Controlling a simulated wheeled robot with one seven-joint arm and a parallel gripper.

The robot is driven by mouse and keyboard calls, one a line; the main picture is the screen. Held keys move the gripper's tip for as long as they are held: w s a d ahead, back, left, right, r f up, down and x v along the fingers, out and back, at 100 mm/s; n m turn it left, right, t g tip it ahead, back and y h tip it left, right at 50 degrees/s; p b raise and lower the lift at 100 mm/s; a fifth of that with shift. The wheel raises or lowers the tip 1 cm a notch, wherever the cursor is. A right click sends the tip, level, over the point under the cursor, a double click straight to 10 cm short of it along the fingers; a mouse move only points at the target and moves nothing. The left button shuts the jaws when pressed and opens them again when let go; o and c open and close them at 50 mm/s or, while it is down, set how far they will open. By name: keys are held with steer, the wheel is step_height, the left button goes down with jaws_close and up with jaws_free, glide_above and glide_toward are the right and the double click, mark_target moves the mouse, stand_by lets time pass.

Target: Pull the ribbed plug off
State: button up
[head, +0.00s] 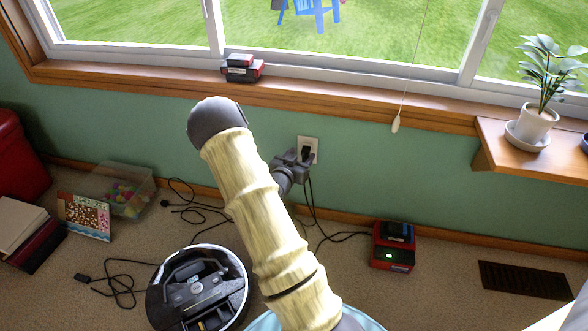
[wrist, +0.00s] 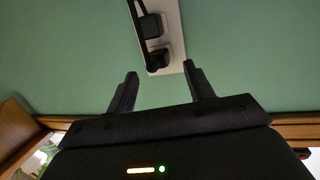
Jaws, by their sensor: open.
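A pale wall outlet plate (head: 308,144) on the green wall holds black plugs. In the wrist view the plate (wrist: 176,62) carries two dark plugs: a squarish one (wrist: 150,26) farther from my fingers and a rounder one (wrist: 158,59) nearer to them. I cannot make out ribs on either, so I cannot tell which is the ribbed plug. My gripper (wrist: 160,69) is open and empty, its fingertips on either side of the nearer plug's line, apart from both plugs. In the head view my gripper (head: 299,158) is close to the outlet and partly covers it.
Black cords hang from the outlet to the carpet. A red charger (head: 393,247) with a green light stands below right. A round robot vacuum (head: 198,290) lies below left, near a clear bin (head: 118,190). A wooden windowsill (head: 340,110) runs above, with a potted plant (head: 535,122) at right.

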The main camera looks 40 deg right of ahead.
steer(key=shift+b+x, duration=0.35)
steer(key=shift+x, duration=1)
jaws_close()
steer(key=shift+s, duration=0.1)
steer(key=shift+v, duration=0.95)
steer(key=shift+s+a+f+p, duration=0.15)
steer(key=shift+s+a+p, duration=0.2)
steer(key=shift+s+a, duration=0.75)
step_height(320, 180, up, 6)
steer(key=p, duration=0.4)
steer(key=shift+p, duration=0.4)
